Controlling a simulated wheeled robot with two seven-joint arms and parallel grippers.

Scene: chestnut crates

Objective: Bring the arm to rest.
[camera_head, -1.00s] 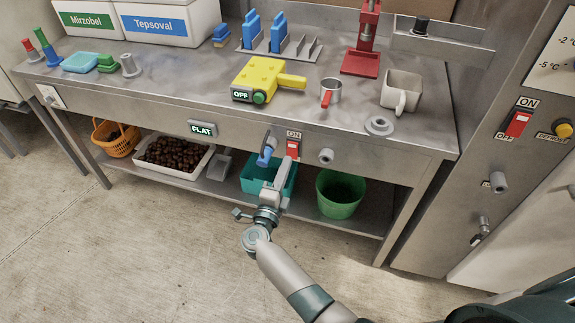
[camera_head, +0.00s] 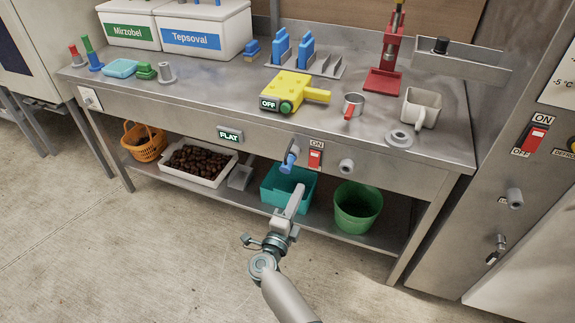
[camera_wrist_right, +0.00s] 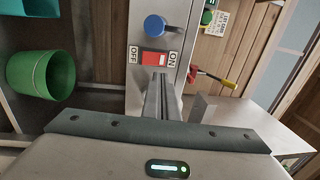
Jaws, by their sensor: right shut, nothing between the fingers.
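My right gripper (camera_head: 298,193) is in front of the bench, below the red switch (camera_head: 315,159) on the bench's front panel. Its fingers are shut and empty. In the right wrist view the shut fingers (camera_wrist_right: 161,97) point toward the red switch (camera_wrist_right: 153,58), marked ON and OFF, with a visible gap in the head view. A blue knob (camera_head: 288,162) is just left of the switch. My left gripper is not in view.
The lower shelf holds a teal bin (camera_head: 272,194), a green bucket (camera_head: 352,222), a white tray (camera_head: 178,172) of chestnuts and an orange basket (camera_head: 152,154). A yellow device (camera_head: 310,95) reading OFF sits on the bench (camera_head: 225,88). The floor in front is open.

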